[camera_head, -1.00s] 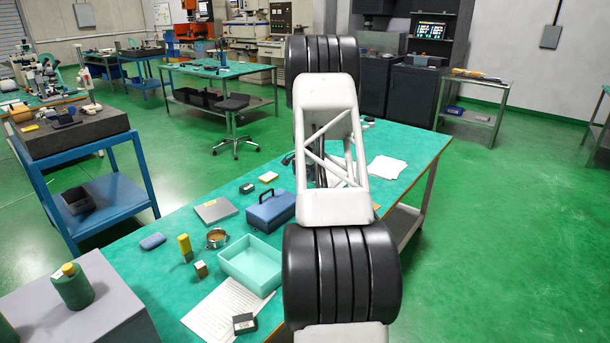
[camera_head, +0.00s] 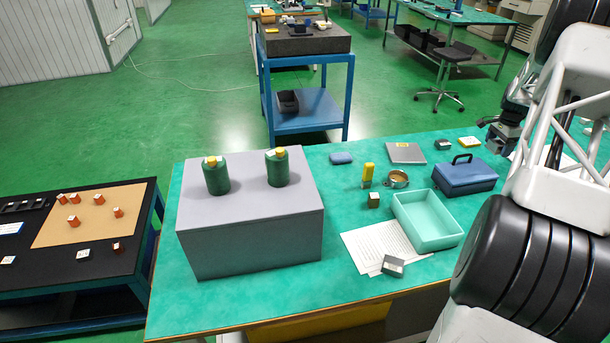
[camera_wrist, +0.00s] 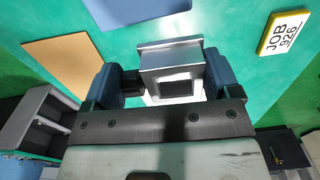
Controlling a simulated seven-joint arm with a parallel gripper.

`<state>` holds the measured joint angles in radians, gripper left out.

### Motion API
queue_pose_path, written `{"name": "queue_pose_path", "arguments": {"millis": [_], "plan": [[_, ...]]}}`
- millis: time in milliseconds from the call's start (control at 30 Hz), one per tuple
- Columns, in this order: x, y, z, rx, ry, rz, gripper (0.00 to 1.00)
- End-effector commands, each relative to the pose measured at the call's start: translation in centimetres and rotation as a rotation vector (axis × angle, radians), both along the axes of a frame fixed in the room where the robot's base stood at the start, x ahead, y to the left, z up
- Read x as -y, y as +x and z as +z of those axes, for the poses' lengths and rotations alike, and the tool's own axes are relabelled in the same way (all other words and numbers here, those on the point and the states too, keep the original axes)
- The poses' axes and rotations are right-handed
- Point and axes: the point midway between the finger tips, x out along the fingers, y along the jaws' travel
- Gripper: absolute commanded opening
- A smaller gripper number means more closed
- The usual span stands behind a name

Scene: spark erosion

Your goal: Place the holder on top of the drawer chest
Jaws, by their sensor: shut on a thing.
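In the wrist view, my gripper (camera_wrist: 162,76) has its blue fingers closed on the sides of a grey metal holder (camera_wrist: 172,58) with a square opening. In the head view, my gripper (camera_head: 496,140) is at the right, above the bench behind the blue toolbox; the holder is small and partly hidden there. A plain grey box-shaped chest (camera_head: 250,245), which I take for the drawer chest, stands on the left end of the bench. No drawer fronts show on its visible sides. Two green bottles (camera_head: 216,175) (camera_head: 278,167) with yellow tops stand towards the back of its top.
Between gripper and chest are the blue toolbox (camera_head: 466,178), a mint tray (camera_head: 437,243), a yellow-topped block (camera_head: 367,175), a round tin (camera_head: 396,180) and papers (camera_head: 365,255). The front of the chest top is clear. A JOB 926 tag (camera_wrist: 286,33) lies near the holder.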

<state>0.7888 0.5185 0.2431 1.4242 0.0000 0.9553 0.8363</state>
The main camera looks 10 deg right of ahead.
Motion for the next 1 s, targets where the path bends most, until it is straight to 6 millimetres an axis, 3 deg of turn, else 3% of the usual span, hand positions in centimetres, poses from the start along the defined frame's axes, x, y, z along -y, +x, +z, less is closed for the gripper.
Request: {"name": "queue_pose_path", "arguments": {"millis": [500, 1000], "plan": [[-15.3, 8.0, 4.3, 0.001, -0.001, -0.143, 0.46], [-30.8, 12.4, 8.0, 0.001, 0.0, -0.29, 0.46]]}}
